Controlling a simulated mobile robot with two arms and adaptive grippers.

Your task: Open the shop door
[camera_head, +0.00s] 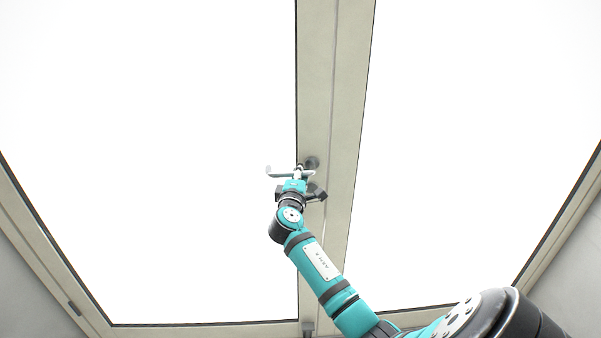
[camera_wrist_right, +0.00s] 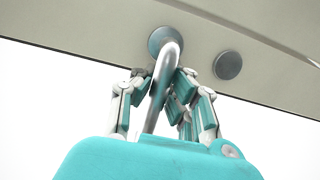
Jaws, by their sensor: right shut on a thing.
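The shop door is a tall pair of pale-framed glass leaves, with the left door leaf's stile (camera_head: 314,80) near the middle of the head view. A metal door handle (camera_head: 279,175) sticks out to the left from its round mount on that stile. My right gripper (camera_head: 298,172) is at the handle. In the right wrist view, the fingers of my right gripper (camera_wrist_right: 162,88) are shut around the curved handle bar (camera_wrist_right: 165,75). The door looks closed, with the two stiles side by side. My left gripper is not in view.
A round lock disc (camera_wrist_right: 228,65) sits beside the handle mount on the frame. The right door leaf's stile (camera_head: 352,90) stands right of the seam. Bright white glass fills both sides, and grey walls (camera_head: 25,270) show at the lower corners.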

